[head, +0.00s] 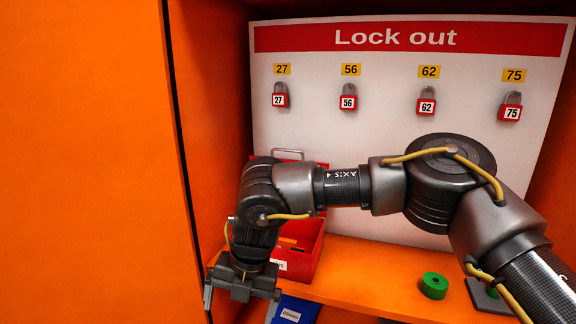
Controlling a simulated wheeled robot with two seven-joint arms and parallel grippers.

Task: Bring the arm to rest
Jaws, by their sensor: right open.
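My right arm (340,187) comes in from the lower right and bends across the middle of the head view. Its gripper (240,300) hangs downward at the lower left, open, with nothing seen between its fingers. It is in front of and left of a red box (308,250), which the arm partly covers. My left gripper is not in view.
A white "Lock out" board (385,75) at the back carries several red padlocks, including number 56 (348,102). A blue item (296,310) is beside the gripper. An orange panel (85,160) fills the left.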

